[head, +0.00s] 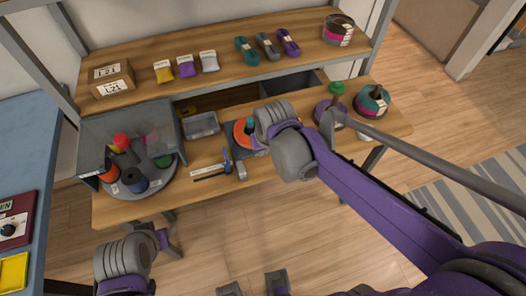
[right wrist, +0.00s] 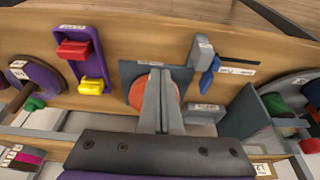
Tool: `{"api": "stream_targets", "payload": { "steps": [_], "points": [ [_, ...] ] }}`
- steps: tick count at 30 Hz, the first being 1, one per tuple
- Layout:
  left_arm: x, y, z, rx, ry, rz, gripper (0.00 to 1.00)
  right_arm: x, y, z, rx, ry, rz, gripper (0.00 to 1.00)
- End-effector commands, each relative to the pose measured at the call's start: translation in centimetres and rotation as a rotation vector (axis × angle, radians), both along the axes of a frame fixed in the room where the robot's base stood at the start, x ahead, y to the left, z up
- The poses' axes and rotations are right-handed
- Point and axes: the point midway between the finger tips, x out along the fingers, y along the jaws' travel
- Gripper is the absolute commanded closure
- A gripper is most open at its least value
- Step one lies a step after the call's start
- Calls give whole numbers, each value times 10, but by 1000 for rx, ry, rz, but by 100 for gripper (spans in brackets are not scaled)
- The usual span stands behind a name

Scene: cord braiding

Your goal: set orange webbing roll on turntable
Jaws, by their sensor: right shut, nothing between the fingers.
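The orange webbing roll (head: 240,133) lies on a dark square plate (head: 233,125) at mid-bench, partly hidden by my right wrist. In the right wrist view, the orange roll (right wrist: 137,95) shows on both sides of my right gripper (right wrist: 160,72). Its grey fingers are shut with nothing between them and stand in front of the roll; touching or apart, I cannot tell. In the head view the wrist hides those fingers. A round grey turntable (head: 123,188) at the bench's left carries several spools. My left wrist (head: 125,260) is low on the left; its fingers do not show clearly.
A grey bin (head: 202,124) and a blue-handled tool (head: 227,160) lie near the plate. A shelf (head: 130,70) runs above.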

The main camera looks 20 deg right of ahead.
Motion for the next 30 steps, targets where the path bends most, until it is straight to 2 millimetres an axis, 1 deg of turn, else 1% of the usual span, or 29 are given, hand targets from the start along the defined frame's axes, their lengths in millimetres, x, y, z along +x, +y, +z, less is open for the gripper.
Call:
{"api": "stream_targets", "payload": {
  "steps": [1, 6, 12, 15, 19, 24, 30],
  "points": [
    [-1, 0, -2, 0, 1, 0, 50, 3, 0, -10, 0, 0, 0, 100],
    [-2, 0, -9, 0, 4, 0, 50, 13, 0, -46, 0, 0, 0, 100],
    [-4, 0, -15, 0, 7, 0, 50, 25, 1, -85, 0, 0, 0, 100],
    [-3, 0, -9, 0, 5, 0, 50, 43, 2, -80, 0, -1, 0, 100],
    [-2, 0, -7, 0, 4, 0, 50, 57, 2, -79, 0, -1, 0, 100],
    [-2, 0, -6, 0, 3, 0, 50, 63, 2, -80, 0, -1, 0, 100],
    [-2, 0, -7, 0, 3, 0, 50, 64, 2, -80, 0, -1, 0, 100]
  ]
}}
